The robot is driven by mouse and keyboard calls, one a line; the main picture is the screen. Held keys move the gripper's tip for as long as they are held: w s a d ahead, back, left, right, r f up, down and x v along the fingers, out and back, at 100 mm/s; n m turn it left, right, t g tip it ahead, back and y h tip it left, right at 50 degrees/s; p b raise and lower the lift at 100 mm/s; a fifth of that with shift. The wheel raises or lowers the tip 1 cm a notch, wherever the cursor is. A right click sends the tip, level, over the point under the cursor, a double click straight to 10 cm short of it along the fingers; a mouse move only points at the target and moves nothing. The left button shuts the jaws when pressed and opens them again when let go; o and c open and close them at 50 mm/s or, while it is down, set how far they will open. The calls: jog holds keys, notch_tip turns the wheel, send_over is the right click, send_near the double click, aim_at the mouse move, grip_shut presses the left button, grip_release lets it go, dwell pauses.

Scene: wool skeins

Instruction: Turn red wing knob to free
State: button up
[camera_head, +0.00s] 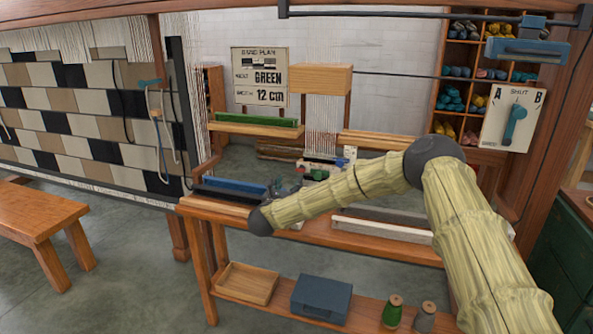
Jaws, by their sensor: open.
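I cannot make out a red wing knob for certain; small parts with pale, green and reddish patches (316,171) sit at the middle of the loom bench, too small to read. My arm reaches in from the lower right, bends at a dark elbow and runs left over the bench to a dark wrist joint. My gripper (285,188) shows only as a small dark grey shape just above the forearm, near the blue bar. Its fingers are mostly hidden and I see nothing held in it.
A sign (260,77) reads GREEN, 12 cm. A board marked A and B (513,117) has a teal lever. Below are a tray (247,301) and blue box (321,297).

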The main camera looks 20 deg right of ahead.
aim_at(300, 170)
jog(key=shift+w+d+r, duration=0.15)
jog(key=shift+w+d, duration=0.05)
jog(key=shift+w, duration=0.1)
jog(key=x, duration=0.9)
jog(key=shift+w+d+b, duration=0.2)
jog(key=shift+d+b, duration=0.1)
jog(key=shift+d, duration=0.15)
jog(key=c, duration=1)
